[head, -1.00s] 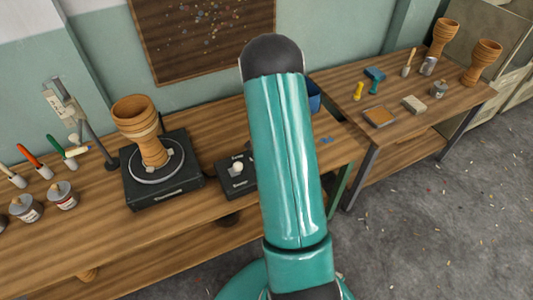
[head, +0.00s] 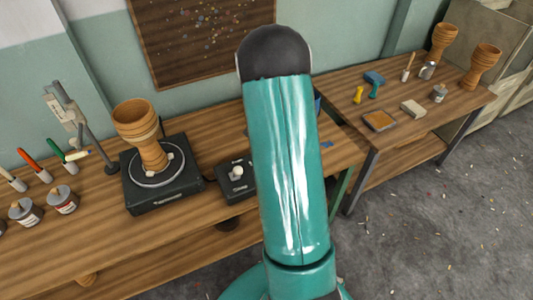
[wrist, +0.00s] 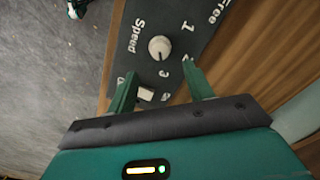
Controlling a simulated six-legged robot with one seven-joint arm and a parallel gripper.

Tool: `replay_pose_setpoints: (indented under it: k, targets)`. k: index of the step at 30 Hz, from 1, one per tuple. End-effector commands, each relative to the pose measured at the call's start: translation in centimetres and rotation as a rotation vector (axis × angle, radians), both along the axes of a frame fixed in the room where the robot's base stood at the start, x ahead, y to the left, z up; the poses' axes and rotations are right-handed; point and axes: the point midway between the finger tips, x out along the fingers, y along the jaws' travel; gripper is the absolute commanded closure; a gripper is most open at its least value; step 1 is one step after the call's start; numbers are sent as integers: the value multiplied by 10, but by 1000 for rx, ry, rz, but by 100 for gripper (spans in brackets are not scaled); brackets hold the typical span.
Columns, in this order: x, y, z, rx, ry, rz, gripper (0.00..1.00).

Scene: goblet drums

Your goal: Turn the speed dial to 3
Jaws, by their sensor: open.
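The speed dial (wrist: 160,47) is a round, pale knob on a dark control box (wrist: 187,28). Labels "Speed", "Free", 1, 2 and 3 are printed around it. Which mark the dial points to is too small to tell. My gripper (wrist: 160,73) is open, its two green fingers reaching toward the box. The dial shows between and just beyond the fingertips, apart from them. A small pale switch (wrist: 146,93) lies between the fingers. In the head view the dial (head: 236,172) and box (head: 232,191) show left of my arm, which hides my gripper.
Left of the box, a goblet drum (head: 146,135) stands on a black turntable (head: 165,203). Tins (head: 62,200) and brushes stand farther left on the wooden bench (head: 110,240). A second table (head: 455,92) on the right holds small tools and goblet drums.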

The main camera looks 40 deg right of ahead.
Motion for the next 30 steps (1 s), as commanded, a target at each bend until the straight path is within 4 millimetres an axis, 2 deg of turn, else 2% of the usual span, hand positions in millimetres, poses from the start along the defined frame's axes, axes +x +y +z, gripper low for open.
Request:
replay_pose_setpoints:
  k: [3, 9, 14, 30]
  targets:
    - [1, 0, 27, -1, -3, 1, 48]
    - [0, 0, 55, 0, -1, -1, 48]
    - [0, 0, 61, 1, 0, 0, 48]
    - [0, 2, 63, 0, -2, 4, 48]
